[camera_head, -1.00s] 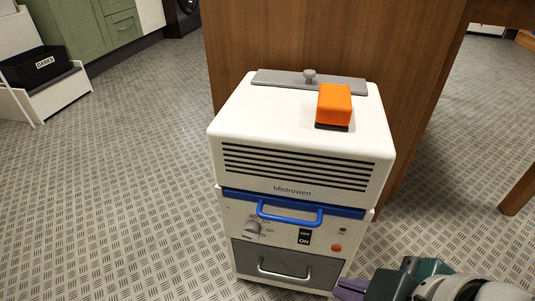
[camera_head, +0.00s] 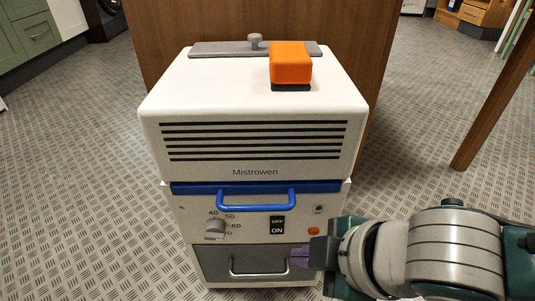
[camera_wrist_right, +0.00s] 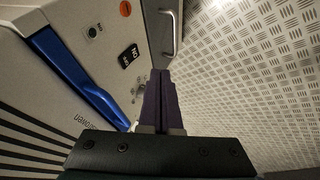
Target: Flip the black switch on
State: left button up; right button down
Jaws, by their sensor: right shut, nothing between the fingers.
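The black switch (camera_head: 277,225), marked OFF above ON, is on the front panel of the white Mistrowen machine (camera_head: 255,150). It also shows in the right wrist view (camera_wrist_right: 128,56). I cannot tell from its look which side is pressed. My right gripper (camera_head: 299,257) is in front of the panel, below and to the right of the switch. Its purple fingers (camera_wrist_right: 160,85) are shut and empty, and they look apart from the switch in the right wrist view. My left gripper is not in view.
The panel also has a blue handle (camera_head: 255,204), a dial (camera_head: 214,229), an orange button (camera_head: 314,231) and a drawer with a metal handle (camera_head: 258,270). An orange block (camera_head: 290,63) sits on top. A wooden panel (camera_head: 220,20) stands behind. Floor is clear to the left.

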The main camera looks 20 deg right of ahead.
aim_at(284, 235)
jog(key=w+f+b, duration=0.1)
jog(key=w+b, duration=0.1)
jog(key=w+f+b, duration=0.4)
jog(key=w, duration=0.1)
jog(key=shift+a+b, duration=0.1)
jog(key=shift+b, duration=0.25)
jog(key=shift+s, duration=0.1)
jog(key=shift+p, duration=0.4)
jog(key=shift+w+f, duration=0.15)
jog(key=shift+w, duration=0.05)
